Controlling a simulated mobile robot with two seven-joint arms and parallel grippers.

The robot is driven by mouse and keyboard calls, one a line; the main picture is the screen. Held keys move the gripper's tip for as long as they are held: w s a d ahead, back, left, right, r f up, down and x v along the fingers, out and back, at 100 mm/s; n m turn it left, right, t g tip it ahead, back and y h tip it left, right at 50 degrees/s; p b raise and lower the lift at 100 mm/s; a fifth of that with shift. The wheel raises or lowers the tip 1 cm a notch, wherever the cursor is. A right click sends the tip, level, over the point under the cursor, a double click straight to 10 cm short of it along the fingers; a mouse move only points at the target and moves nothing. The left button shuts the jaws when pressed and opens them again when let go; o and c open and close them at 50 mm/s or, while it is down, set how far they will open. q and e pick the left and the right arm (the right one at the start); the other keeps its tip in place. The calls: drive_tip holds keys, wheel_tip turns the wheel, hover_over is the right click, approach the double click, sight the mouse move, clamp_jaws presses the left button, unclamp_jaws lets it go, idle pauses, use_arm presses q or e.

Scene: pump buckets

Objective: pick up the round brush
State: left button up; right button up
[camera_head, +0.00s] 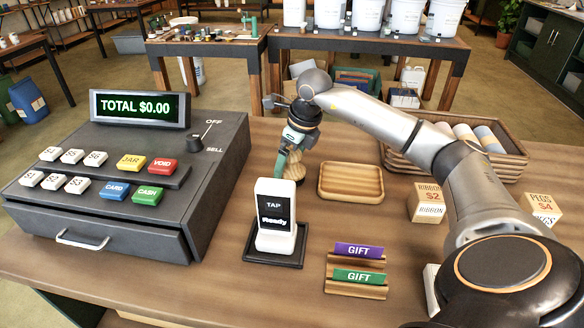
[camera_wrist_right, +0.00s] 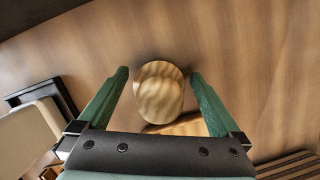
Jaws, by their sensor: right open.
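The round brush (camera_head: 296,172) is a small, rounded wooden piece standing on the wooden counter, behind the card reader and left of the wooden tray. In the right wrist view its pale round top (camera_wrist_right: 159,92) lies between the two green fingers. My right gripper (camera_head: 284,163) is open and points down at the brush, with a finger on either side. Small gaps show between the fingers and the brush in the wrist view. The brush's lower part is mostly hidden. My left gripper is not in view.
A card reader (camera_head: 275,226) on a black stand is just in front of the brush. The cash register (camera_head: 125,220) is at left, an empty wooden tray (camera_head: 351,196) at right. Gift cards (camera_head: 359,276) stand in front. A basket of rolls (camera_head: 513,161) is at back right.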

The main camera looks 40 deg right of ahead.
drive_tip(key=shift+c, duration=0.2)
drive_tip(key=c, duration=1.2)
drive_tip(key=shift+o, duration=0.2)
drive_tip(key=shift+r, duration=0.15)
wheel_tip(320, 180, up, 3)
drive_tip(key=shift+w+f, duration=0.1)
drive_tip(key=s+d+r+b, duration=0.1)
drive_tip(key=s+d+r, duration=0.8)
drive_tip(key=s+r, duration=0.1)
drive_tip(key=shift+s+d, duration=0.15)
drive_tip(key=shift+s, duration=0.2)
